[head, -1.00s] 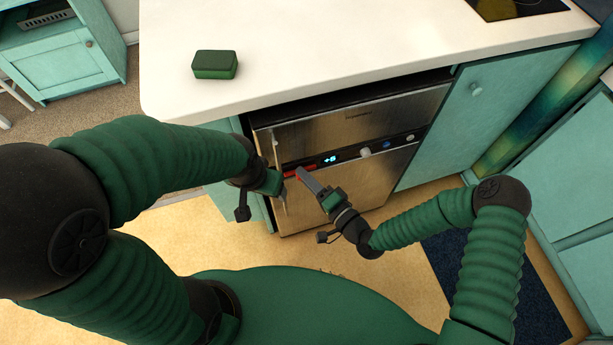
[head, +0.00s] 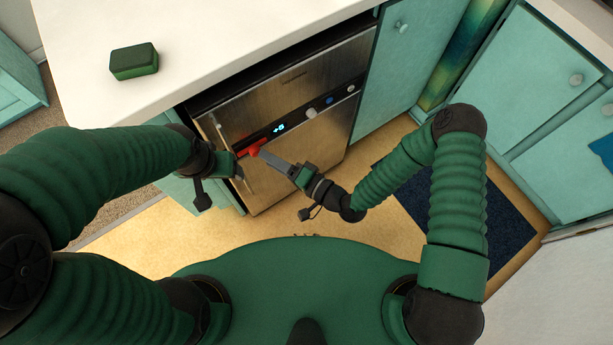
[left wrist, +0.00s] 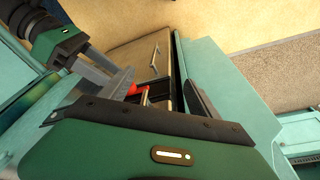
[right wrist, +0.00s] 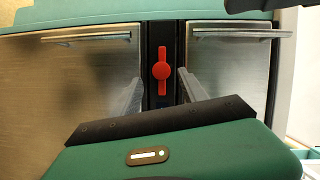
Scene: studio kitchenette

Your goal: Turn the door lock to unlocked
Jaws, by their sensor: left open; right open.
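The door lock is a red handle with a round hub (right wrist: 161,71) on the appliance's dark panel strip. In the right wrist view its bar lies along the strip. It also shows in the head view (head: 252,150), partly covered by my right gripper, and in the left wrist view (left wrist: 134,90). My right gripper (head: 262,158) is open and empty, its fingers on either side of the lock's lower end in the right wrist view; I cannot tell whether they touch it. My left gripper (head: 234,166) is open and empty, just left of the lock near the appliance's left edge.
The steel appliance (head: 290,90) has a lit display (head: 279,128) and knobs (head: 311,113) along its strip. Door handles (right wrist: 240,33) flank the strip. A white counter (head: 210,40) overhangs above, holding a green block (head: 134,62). Teal cabinets (head: 400,75) stand at right.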

